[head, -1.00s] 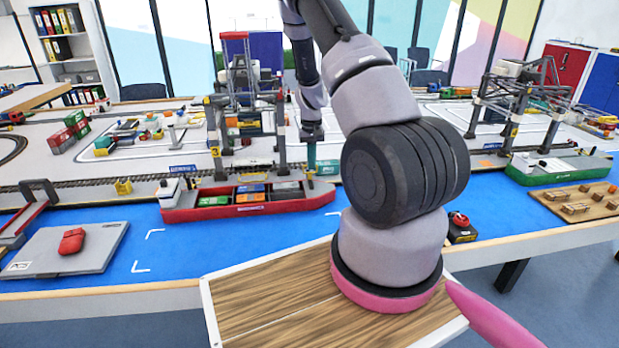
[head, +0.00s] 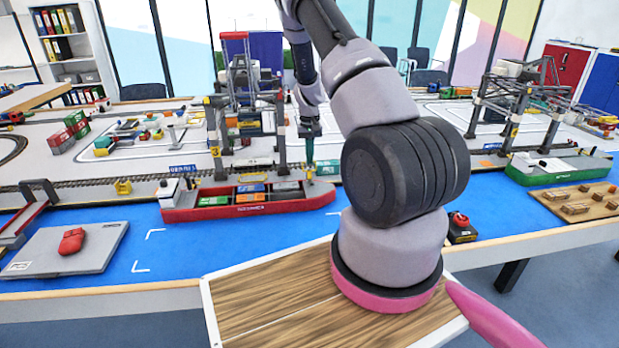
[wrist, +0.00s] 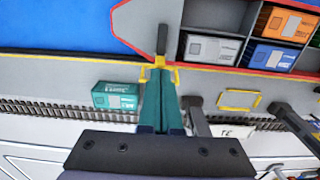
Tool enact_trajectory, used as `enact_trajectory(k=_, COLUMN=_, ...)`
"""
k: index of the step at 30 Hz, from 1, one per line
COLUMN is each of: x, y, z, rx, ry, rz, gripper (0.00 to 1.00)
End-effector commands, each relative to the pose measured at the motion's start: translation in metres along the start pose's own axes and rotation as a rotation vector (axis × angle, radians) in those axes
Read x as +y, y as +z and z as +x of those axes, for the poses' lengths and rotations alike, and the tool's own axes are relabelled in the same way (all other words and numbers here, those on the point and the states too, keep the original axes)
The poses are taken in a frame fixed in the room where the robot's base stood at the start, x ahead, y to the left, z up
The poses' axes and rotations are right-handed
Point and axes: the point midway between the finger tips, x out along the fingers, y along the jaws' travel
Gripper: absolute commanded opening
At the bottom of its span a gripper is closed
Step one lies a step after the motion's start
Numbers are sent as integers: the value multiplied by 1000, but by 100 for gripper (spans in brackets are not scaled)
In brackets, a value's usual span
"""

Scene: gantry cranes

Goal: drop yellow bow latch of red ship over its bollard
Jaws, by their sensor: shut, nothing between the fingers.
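The red ship (head: 250,211) lies along the quay in the head view; its grey bow deck with red rim is at the top of the wrist view (wrist: 140,22). A dark upright-looking bar (wrist: 162,38) shows over the bow deck. A yellow fitting (wrist: 159,62), seemingly the latch or bollard, shows at the quay edge just beyond my fingertips; I cannot tell which part is which. My gripper (wrist: 160,76) is shut and empty, its teal fingers partly covering the fitting. In the head view my gripper (head: 310,158) is above the bow end; contact is unclear.
A teal container (wrist: 116,96) stands left of my fingers by the rail track. Orange, blue and grey containers sit in the ship's hold. A gantry crane (head: 280,120) straddles the quay close to my arm. A green ship (head: 560,169) lies farther right.

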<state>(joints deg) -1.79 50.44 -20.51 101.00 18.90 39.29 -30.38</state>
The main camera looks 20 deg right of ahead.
Motion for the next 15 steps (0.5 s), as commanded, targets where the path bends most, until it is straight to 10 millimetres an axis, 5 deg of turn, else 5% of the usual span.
enact_trajectory(k=15, x=0, y=-15, z=6, rx=-1, ry=0, rz=-2, gripper=0)
